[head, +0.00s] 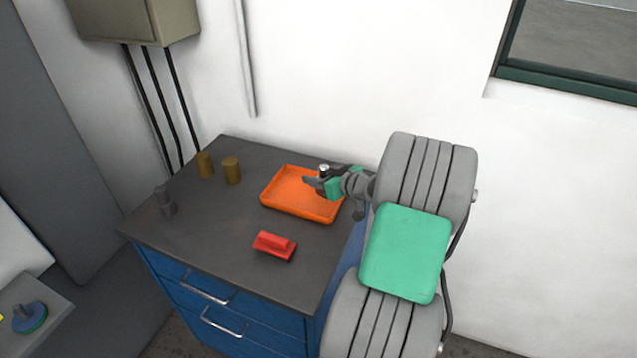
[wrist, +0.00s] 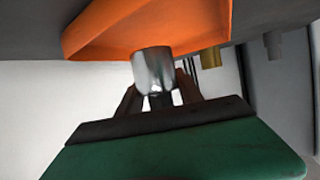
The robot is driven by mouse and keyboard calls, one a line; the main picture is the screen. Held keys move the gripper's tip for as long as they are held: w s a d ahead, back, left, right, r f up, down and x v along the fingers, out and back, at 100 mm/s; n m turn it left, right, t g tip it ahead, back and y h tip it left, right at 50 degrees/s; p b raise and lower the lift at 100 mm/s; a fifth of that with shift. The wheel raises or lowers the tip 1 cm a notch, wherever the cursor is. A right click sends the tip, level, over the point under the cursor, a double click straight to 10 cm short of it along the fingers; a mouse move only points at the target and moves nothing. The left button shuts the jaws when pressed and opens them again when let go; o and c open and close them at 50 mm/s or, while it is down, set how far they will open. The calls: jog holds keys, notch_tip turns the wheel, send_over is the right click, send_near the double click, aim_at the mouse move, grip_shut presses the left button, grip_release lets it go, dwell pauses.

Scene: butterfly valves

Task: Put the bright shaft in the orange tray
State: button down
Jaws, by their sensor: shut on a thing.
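The orange tray (head: 292,196) lies on the dark top of a blue cabinet. My gripper (head: 316,180) is over the tray's back right part, coming in from the right. It is shut on the bright shaft (head: 324,168), whose shiny top shows just above the fingers. In the wrist view the bright shaft (wrist: 153,70) is a short shiny metal cylinder between the fingers, with the orange tray (wrist: 110,30) close beyond it. I cannot tell whether the shaft touches the tray. The fingers hide its middle.
A red block-like object (head: 274,245) lies in front of the tray. Two brown cylinders (head: 231,170) stand at the back left, and a dark grey part (head: 164,201) stands at the left edge.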

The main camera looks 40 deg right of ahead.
jog(key=f, duration=0.1)
jog(key=f+p, duration=0.1)
jog(key=f, duration=0.1)
jog(key=shift+w+d, duration=0.15)
jog(key=shift+d, duration=0.1)
jog(key=shift+f, duration=0.4)
jog(key=c, duration=0.8)
grip_release()
jog(key=shift+o, duration=0.2)
jog(key=shift+r, duration=0.3)
jog(key=v, duration=0.3)
jog(key=b+v, duration=0.1)
jog(key=v, duration=0.3)
jog(key=b+v, duration=0.1)
jog(key=v, duration=0.3)
jog(key=shift+f, duration=0.3)
jog(key=shift+s+r, duration=0.25)
jog(key=shift+s, duration=0.3)
